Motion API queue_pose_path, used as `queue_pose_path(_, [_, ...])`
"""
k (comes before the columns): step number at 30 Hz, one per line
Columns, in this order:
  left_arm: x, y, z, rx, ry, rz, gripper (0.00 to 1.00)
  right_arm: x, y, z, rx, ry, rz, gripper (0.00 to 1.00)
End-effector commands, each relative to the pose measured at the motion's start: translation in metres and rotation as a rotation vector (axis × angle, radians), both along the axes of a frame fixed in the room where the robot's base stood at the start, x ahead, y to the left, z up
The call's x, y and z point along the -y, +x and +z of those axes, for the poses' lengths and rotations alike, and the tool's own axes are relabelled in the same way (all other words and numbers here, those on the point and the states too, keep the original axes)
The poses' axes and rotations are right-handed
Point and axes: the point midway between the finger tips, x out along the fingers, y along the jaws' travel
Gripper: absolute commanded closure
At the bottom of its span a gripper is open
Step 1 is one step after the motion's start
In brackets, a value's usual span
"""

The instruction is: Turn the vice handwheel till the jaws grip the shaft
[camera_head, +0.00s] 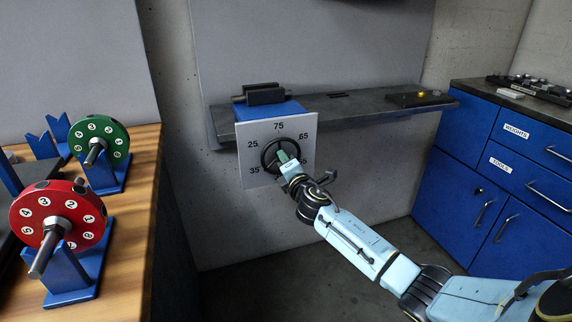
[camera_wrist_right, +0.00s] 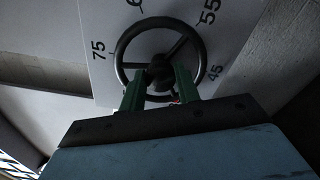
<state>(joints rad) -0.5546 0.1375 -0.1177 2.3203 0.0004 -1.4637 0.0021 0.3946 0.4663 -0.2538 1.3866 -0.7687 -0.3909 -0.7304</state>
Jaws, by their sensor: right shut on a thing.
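The black vice handwheel (camera_head: 270,147) stands in front of a white dial plate (camera_head: 302,157) marked with numbers. In the right wrist view the handwheel (camera_wrist_right: 202,62) shows as a spoked ring with a central hub. My right gripper (camera_head: 284,158) is at the lower right of the wheel. The vice (camera_head: 264,95) with dark jaws sits on a blue base above the plate. My left gripper does not show.
A dark shelf (camera_head: 365,112) runs right from the vice, with a dark block (camera_head: 420,99) on it. Blue cabinets (camera_head: 460,150) stand at the right. A wooden bench (camera_head: 140,190) at the left bears a red rotor (camera_head: 36,205) and a green rotor (camera_head: 116,139) on blue stands.

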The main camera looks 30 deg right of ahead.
Motion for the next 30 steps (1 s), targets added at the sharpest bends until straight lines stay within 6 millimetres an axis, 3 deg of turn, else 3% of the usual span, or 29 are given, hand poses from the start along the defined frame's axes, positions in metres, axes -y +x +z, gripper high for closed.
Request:
queue_pose_path(16, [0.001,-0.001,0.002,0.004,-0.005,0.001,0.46,-0.001,0.000,-0.002,0.119,0.508,0.000,0.91])
queue_pose_path(30, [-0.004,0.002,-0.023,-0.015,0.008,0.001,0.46,-0.001,0.000,-0.003,0.209,0.882,-0.001,0.91])
